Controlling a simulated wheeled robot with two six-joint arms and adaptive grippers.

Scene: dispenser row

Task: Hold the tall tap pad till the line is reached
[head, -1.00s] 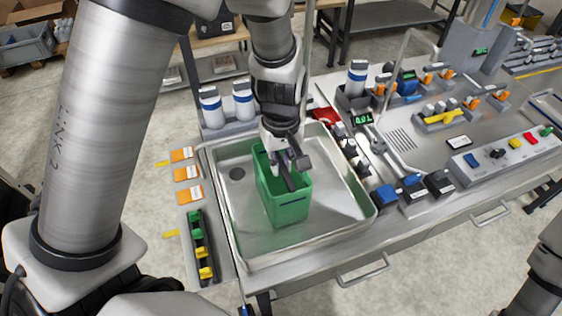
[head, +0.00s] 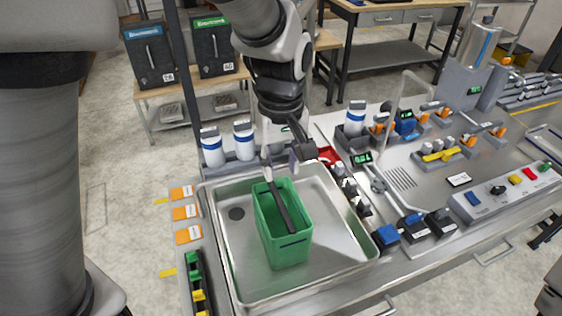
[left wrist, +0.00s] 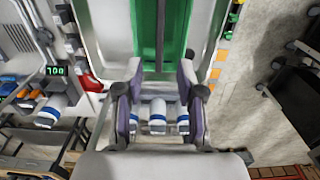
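A green bin (head: 285,256) with a dark bar handle (head: 279,205) across its top stands upright in the sink basin (head: 345,250). A dark line (head: 293,243) runs across its near side. My left gripper (head: 279,160) is above the bin's far end, apart from the handle. In the left wrist view its fingers (left wrist: 158,100) are spread with nothing between them. A blue pad (head: 387,235) and dark pads (head: 415,228) sit right of the basin; I cannot tell which serves the tall tap. My right gripper is out of view.
White bottles with blue bands (head: 212,150) stand behind the basin. A low tap (head: 385,175) and knobs (head: 349,187) line its right side. A button panel (head: 510,188) is farther right. Orange-and-white cards (head: 187,214) lie at the left.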

